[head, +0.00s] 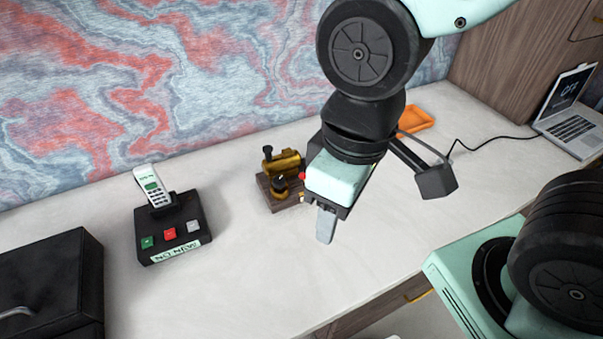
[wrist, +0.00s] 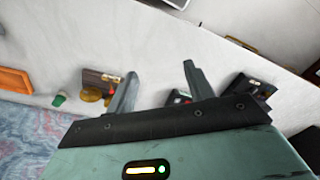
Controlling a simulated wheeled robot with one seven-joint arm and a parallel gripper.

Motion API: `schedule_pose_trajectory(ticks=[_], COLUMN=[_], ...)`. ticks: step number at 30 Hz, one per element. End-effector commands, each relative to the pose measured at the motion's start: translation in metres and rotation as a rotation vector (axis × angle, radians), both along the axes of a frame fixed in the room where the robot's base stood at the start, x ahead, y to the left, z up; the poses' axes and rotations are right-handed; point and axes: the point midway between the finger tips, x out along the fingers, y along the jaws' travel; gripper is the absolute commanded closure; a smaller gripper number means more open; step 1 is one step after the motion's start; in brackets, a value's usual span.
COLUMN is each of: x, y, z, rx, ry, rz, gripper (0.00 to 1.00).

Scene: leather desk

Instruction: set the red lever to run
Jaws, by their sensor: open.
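A small brass engine model (head: 285,163) stands on a brown wooden base (head: 268,193) on the desk. A small red knob (head: 303,175), perhaps the red lever's end, shows at its right side, partly covered by my gripper. My gripper (head: 325,226) is above the desk, in front and to the right of the model in the head view. One finger shows clearly there. In the wrist view the two fingers of my gripper (wrist: 159,72) are spread, with nothing between them. The brass model (wrist: 94,92) lies left of the left finger. The lever's setting cannot be read.
A black phone base (head: 172,226) with coloured buttons stands to the left, with a black box (head: 52,284) nearer. An orange tray (head: 415,119) is behind my arm and a laptop (head: 570,120) far right. A green object (wrist: 58,99) is near the model. The front desk is clear.

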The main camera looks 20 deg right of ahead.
Motion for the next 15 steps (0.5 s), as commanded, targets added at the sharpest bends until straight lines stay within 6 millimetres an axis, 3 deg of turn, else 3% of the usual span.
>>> schedule_pose_trajectory(ticks=[1,5,6,11,15], x=[0.000,0.005,0.009,0.039,0.080], y=[0.000,0.012,0.021,0.075,0.124], z=[0.000,-0.010,-0.016,-0.048,-0.076], rx=[0.001,0.041,0.071,0.257,0.426], ry=[0.001,-0.011,-0.018,-0.089,-0.198], rz=[0.000,-0.016,-0.028,-0.130,-0.285], gripper=[0.60,0.97,1.00,1.00,1.00])
